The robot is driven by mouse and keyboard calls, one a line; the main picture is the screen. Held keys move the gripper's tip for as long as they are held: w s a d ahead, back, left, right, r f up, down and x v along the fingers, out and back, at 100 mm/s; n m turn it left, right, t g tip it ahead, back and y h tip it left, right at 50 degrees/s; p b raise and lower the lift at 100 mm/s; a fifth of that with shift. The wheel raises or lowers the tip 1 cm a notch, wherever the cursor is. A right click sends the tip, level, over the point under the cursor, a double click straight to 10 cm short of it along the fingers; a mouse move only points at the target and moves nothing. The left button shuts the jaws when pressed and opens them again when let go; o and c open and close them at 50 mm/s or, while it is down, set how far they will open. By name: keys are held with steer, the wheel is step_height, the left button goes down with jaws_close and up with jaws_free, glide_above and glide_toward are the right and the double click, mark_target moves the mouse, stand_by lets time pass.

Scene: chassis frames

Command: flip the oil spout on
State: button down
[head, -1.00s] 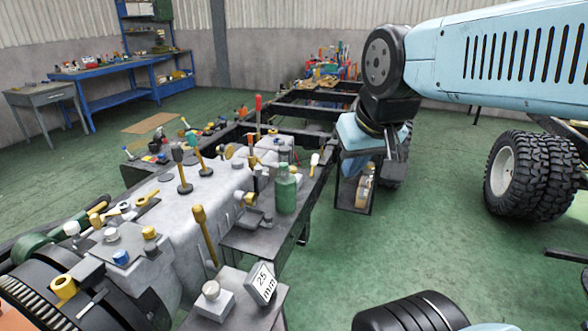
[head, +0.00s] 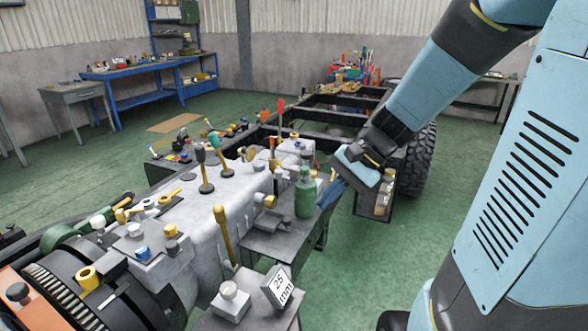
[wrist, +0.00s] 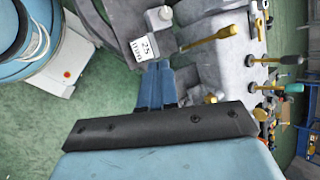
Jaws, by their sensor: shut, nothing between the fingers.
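No part is clearly recognisable as the oil spout. A green bottle (head: 306,198) stands upright on the dark side shelf of the engine, with a brass fitting (head: 266,201) just left of it. My gripper (head: 328,196) is at the shelf's edge, right beside the bottle in the head view; I cannot tell whether it touches. In the wrist view its blue fingers (wrist: 154,86) are together with nothing held. A brass piece (wrist: 210,98) shows right of the fingers there, partly hidden by the gripper body.
A yellow-handled lever (head: 222,230) and dark-knobbed levers (head: 203,172) rise from the engine (head: 190,215). Green floor (head: 370,262) is open to the right.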

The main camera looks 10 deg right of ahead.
mark_target(309, 172)
steer(key=w+d+f+m+t+y, duration=0.1)
steer(key=w+d+f+m+t, duration=0.5)
steer(key=w+m, duration=0.3)
steer(key=w+d+f+m+t+y, duration=0.2)
steer(key=w+d+f+m+t, duration=0.4)
steer(key=m, duration=0.5)
steer(key=w+d+t, duration=0.1)
steer(key=w+d, duration=0.1)
steer(key=w, duration=0.1)
steer(key=shift+w+d+y, duration=0.2)
steer(key=shift+d+y, duration=0.1)
steer(key=shift+d, duration=0.05)
steer(key=shift+f, duration=0.1)
steer(key=x, duration=1.4)
steer(key=shift+w, duration=0.1)
steer(key=shift+d, duration=0.1)
